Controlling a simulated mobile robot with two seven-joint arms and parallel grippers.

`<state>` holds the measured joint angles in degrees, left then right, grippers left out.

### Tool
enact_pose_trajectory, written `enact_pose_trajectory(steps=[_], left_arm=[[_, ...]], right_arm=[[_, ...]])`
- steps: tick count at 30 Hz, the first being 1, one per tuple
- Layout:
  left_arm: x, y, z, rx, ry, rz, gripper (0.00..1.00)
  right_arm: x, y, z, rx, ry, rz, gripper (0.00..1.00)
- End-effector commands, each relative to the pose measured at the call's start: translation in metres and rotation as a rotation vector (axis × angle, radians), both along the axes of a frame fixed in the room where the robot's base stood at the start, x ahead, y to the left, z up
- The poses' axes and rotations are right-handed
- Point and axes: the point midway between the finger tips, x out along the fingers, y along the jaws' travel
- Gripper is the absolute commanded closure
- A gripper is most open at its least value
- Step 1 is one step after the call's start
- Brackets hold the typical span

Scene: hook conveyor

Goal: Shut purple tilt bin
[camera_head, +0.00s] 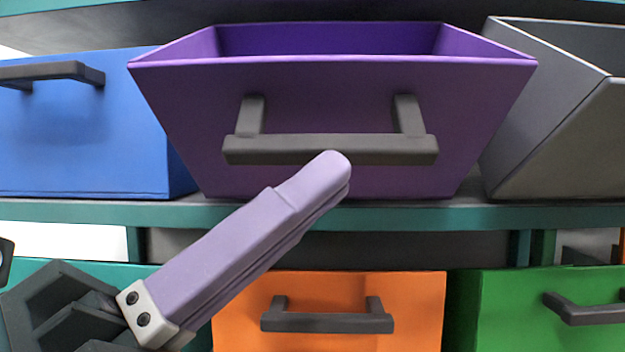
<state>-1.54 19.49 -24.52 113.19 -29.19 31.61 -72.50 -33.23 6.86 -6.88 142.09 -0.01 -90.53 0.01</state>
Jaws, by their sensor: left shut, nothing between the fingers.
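The purple tilt bin (335,95) is in the upper middle of the head view. My left gripper (328,172) comes in from the lower left, shut and empty. Its pale purple fingertips overlap the lower edge of the handle in the picture; I cannot tell whether they touch it. My right gripper is not in view.
A blue bin (90,130) stands left of the purple bin, and a grey bin (560,130) with its top open stands right. Below the teal shelf edge (420,217) are an orange bin (415,300) and a green bin (510,300), both with handles.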

Motion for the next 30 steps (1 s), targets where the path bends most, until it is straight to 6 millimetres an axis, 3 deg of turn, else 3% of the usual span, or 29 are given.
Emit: enact_pose_trajectory(steps=[1,30], left_arm=[[0.000,0.000,0.012,0.000,0.023,0.000,1.00],[0.027,0.000,0.074,0.002,0.506,0.000,1.00]], right_arm=[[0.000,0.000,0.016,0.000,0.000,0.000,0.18],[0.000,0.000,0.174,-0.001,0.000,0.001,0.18]])
